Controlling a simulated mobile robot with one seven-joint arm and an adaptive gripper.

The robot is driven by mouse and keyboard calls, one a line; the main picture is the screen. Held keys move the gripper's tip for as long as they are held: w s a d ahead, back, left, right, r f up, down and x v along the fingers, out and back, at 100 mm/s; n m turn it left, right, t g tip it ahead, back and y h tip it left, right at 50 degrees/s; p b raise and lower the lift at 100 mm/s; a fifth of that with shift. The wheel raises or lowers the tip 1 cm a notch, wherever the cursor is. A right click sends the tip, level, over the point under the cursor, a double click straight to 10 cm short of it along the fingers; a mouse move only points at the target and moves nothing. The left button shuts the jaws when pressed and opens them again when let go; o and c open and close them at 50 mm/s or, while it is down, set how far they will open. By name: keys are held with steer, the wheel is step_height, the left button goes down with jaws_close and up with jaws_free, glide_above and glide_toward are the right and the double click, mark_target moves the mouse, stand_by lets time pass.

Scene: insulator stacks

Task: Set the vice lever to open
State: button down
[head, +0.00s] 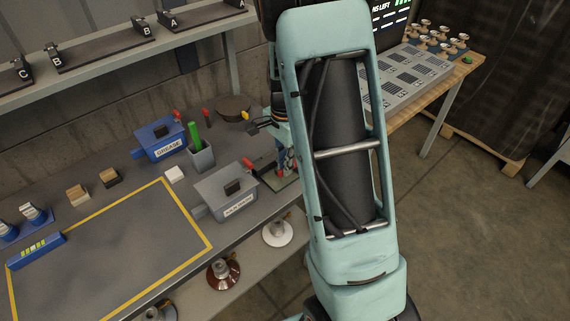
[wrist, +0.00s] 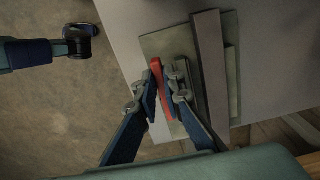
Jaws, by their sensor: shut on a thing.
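The vice lever is a red bar (wrist: 158,72) in the wrist view. My gripper (wrist: 162,88) has its two blue fingers closed about it, with the grey fingertips on either side. The vice (wrist: 208,65) shows as a long dark bar on a grey-green base plate (wrist: 160,43), just right of the fingers. In the head view the vice's base plate (head: 284,184) is at the bench's right end, largely hidden by my arm. The grip itself is not clear there, and the lever's setting cannot be told.
Left of the vice stand a grey lidded box (head: 226,194), a blue grease box (head: 160,141) and a cup (head: 201,156) with green sticks. A yellow-outlined area (head: 120,250) is mostly clear. Insulators, one brown (head: 223,274), stand on the lower shelf.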

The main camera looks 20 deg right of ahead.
steer(key=c, duration=2)
jaws_free()
steer(key=shift+c, duration=0.2)
step_height(320, 180, up, 12)
